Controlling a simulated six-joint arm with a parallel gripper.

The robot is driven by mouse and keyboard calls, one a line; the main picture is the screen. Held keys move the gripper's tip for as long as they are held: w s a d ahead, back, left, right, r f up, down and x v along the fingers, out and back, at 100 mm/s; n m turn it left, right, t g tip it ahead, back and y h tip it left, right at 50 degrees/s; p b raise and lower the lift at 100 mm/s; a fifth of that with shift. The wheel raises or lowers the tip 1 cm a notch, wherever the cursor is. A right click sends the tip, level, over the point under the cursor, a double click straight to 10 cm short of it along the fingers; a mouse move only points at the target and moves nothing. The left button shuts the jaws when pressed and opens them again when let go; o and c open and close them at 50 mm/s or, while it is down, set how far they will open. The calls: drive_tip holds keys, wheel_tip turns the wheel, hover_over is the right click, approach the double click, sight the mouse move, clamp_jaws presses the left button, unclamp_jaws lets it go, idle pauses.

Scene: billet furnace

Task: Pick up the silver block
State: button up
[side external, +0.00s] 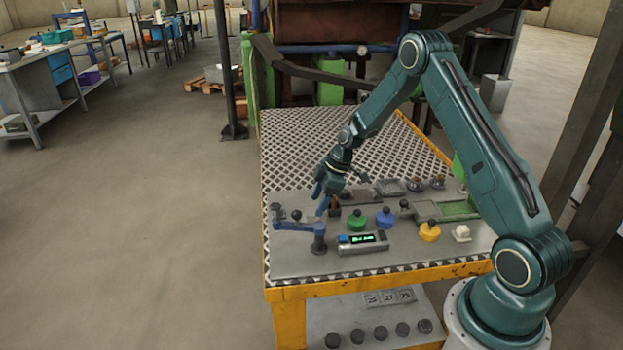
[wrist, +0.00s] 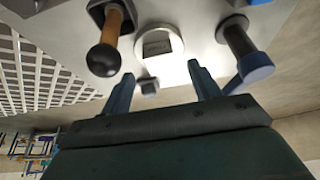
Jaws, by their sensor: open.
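My gripper (side external: 324,198) is open above the left part of the work table. In the wrist view its two blue fingers (wrist: 161,72) are spread, with nothing held between them. A pale silver block-like piece (wrist: 158,43) with a square top sits on a light surface just beyond the fingertips. A smaller dark grey cube (wrist: 149,86) shows between the fingers. I cannot tell for certain which of these is the silver block. In the side view my gripper and the parts around it hide this spot.
A wooden-handled lever with a black knob (wrist: 104,58) stands close at the left in the wrist view. A blue crank arm (side external: 298,226) stands close by.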

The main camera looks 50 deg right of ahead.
sight(313, 211)
drive_tip(key=shift+x, duration=1.6)
drive_tip(key=shift+r, duration=0.1)
clamp_jaws()
drive_tip(key=shift+r, duration=0.1)
wheel_tip(313, 211, up, 20)
idle(0.4)
